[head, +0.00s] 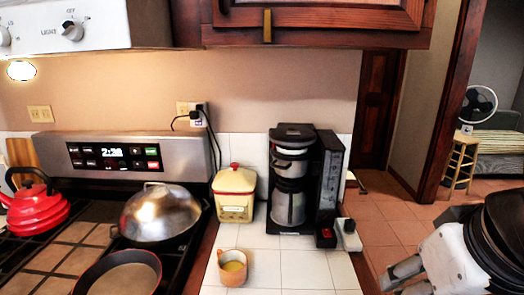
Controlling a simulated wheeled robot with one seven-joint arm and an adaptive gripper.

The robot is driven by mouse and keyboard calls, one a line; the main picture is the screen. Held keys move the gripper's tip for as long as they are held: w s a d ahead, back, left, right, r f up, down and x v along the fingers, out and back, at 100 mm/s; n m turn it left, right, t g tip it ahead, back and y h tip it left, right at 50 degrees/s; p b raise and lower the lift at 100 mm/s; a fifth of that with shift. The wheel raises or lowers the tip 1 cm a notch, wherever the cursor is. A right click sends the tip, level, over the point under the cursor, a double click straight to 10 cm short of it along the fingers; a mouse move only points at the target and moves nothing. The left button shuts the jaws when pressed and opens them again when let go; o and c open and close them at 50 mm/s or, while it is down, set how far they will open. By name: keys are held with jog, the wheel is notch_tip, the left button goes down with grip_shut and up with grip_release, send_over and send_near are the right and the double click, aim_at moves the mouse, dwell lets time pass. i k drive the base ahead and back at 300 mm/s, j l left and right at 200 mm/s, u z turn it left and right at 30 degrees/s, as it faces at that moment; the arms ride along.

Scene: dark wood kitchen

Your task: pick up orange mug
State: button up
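The orange mug (233,268) stands upright on the white tiled counter, in front of the coffee maker and the yellow canister. Something yellowish shows inside it. My gripper (398,284) is at the lower right, well to the right of the mug and apart from it. Its two fingers look spread, pointing left, with nothing seen between them. The lower finger is partly cut off by the frame's edge.
A coffee maker (293,180) and a yellow canister (234,196) stand behind the mug. The stove to the left holds a domed lidded pan (160,213), a frying pan (118,277) and a red kettle (35,207). The counter tiles right of the mug are clear.

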aim_at(231, 264)
jog(key=u, duration=1.35)
jog(key=z, duration=0.7)
jog(key=i+j+z, duration=0.1)
jog(key=i+j, duration=0.15)
jog(key=j, duration=0.15)
